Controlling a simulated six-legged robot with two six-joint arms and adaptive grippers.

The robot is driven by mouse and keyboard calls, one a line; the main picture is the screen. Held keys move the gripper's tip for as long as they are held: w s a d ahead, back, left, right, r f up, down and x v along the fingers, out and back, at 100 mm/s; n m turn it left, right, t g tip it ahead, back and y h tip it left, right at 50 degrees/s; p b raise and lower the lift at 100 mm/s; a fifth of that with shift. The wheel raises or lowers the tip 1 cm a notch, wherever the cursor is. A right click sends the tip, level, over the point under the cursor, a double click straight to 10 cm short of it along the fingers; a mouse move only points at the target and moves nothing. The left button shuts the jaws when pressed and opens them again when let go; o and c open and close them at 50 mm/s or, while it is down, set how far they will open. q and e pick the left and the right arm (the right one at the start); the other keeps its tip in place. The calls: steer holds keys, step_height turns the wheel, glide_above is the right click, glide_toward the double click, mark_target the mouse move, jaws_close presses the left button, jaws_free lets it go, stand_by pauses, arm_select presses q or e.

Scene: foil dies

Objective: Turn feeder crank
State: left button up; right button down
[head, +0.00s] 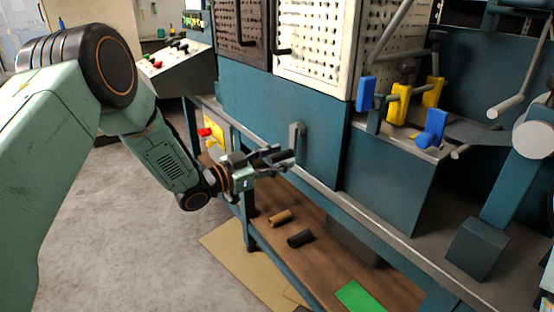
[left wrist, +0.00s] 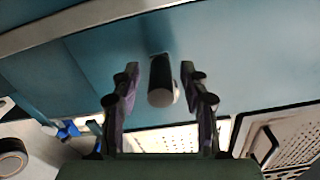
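A small grey crank (head: 297,135) stands out from the blue front of the machine in the head view. My left gripper (head: 285,158) is at the crank, just below and in front of it. In the left wrist view a dark cylindrical handle with a pale round end (left wrist: 161,85) points toward the camera. It lies between the two fingers of my left gripper (left wrist: 161,72), with a gap on each side. The fingers are open. I cannot tell exactly how far along the handle they reach. My right gripper is in neither view.
A lower wooden shelf (head: 330,258) carries two short rolls and a green sheet (head: 363,296). A bench edge (head: 370,215) runs below the machine front. Yellow and blue handles (head: 398,103) stand on the right. A sloped button panel (head: 172,64) is at the back left.

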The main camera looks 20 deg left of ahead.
arm_select(q)
jaws_close()
stand_by(0.5)
